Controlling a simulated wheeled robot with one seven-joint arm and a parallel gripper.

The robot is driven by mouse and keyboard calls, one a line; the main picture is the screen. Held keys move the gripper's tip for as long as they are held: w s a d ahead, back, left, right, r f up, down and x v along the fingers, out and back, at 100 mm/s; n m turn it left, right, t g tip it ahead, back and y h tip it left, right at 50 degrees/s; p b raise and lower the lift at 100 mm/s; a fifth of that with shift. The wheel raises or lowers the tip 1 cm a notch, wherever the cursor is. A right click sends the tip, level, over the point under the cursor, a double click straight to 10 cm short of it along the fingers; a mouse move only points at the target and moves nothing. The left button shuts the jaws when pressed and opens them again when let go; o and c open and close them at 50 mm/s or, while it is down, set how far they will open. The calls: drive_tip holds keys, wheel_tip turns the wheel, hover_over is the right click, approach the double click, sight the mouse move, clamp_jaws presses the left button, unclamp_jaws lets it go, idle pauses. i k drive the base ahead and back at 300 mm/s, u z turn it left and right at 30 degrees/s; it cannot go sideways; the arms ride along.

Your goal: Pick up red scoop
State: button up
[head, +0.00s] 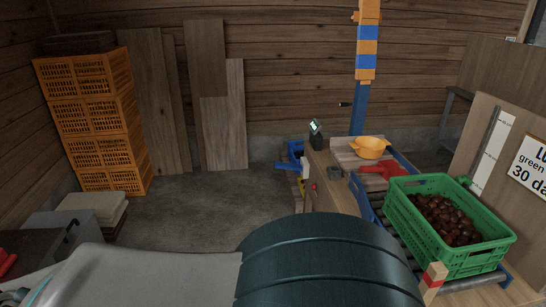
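The red scoop (381,170) lies on the bench at the right, in front of an orange-yellow bowl (369,147) and just left of the green crate (436,183). Only a small part of its shape is clear at this size. The bowl rests on a wooden board behind it. My gripper is not in view. Parts of my arm fill the lower middle of the picture, apart from the scoop.
The green crate holds many chestnuts and stands on a roller track. A blue post with orange blocks (366,60) rises behind the bowl. Orange crates (95,120) are stacked at the left. A sign board (530,160) stands at the right. The middle floor is clear.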

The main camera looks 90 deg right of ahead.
sight(382, 169)
drive_tip(key=u, duration=0.05)
drive_tip(key=i, duration=0.1)
drive_tip(key=z, duration=3)
drive_tip(key=i, duration=2.95)
drive_tip(key=z, duration=2.1)
